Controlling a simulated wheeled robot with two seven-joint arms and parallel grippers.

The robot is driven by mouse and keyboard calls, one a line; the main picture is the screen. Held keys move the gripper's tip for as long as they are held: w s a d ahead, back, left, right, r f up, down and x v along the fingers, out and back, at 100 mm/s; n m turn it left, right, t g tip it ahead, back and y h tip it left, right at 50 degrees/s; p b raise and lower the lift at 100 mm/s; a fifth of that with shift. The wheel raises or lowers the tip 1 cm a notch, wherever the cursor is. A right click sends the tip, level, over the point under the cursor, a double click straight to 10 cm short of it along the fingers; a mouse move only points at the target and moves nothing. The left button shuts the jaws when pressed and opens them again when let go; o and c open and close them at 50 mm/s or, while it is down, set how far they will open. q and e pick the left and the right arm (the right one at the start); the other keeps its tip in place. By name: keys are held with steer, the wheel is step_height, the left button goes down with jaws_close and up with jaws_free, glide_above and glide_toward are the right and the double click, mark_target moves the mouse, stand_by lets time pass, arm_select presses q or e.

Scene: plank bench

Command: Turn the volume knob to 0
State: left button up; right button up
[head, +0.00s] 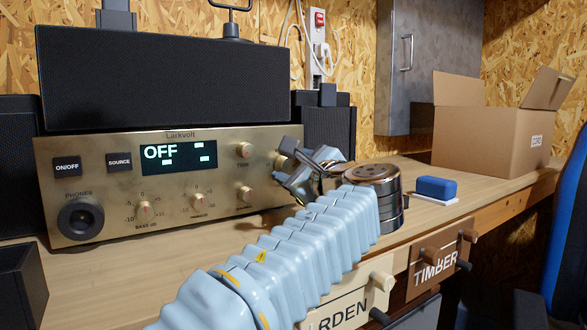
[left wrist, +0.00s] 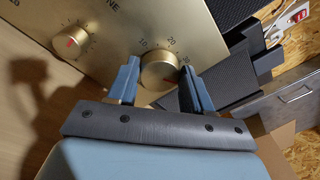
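The gold amplifier (head: 120,190) has a dark display reading OFF (head: 178,155). In the head view my left gripper (head: 291,166) is at the right end of its front panel and hides most of the knob there. In the left wrist view this large round knob (left wrist: 158,72) shows, with scale numbers 10, 20 and 30 around its upper side. A small reddish mark shows on its face, towards the right. My left gripper (left wrist: 160,75) has its two fingers apart, one on each side of the knob. I cannot tell whether they touch it. My right gripper is not in view.
Smaller knobs (head: 144,210) and two black buttons (head: 67,167) sit on the panel. A black speaker (head: 165,80) lies on top of the amplifier. Stacked dark metal tins (head: 390,205), a blue block (head: 436,187) and an open cardboard box (head: 480,130) stand to the right.

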arm_select(q)
steer(key=c, duration=0.5)
steer(key=shift+c, duration=0.2)
steer(key=shift+n, duration=0.3)
steer(key=n+b, duration=0.2)
steer(key=n, duration=0.1)
steer(key=shift+f, duration=0.2)
steer(key=shift+n+b, duration=0.65)
steer(key=shift+n, duration=0.95)
steer(key=shift+t, duration=0.3)
steer(key=o, duration=1.1)
steer(key=shift+c, duration=0.2)
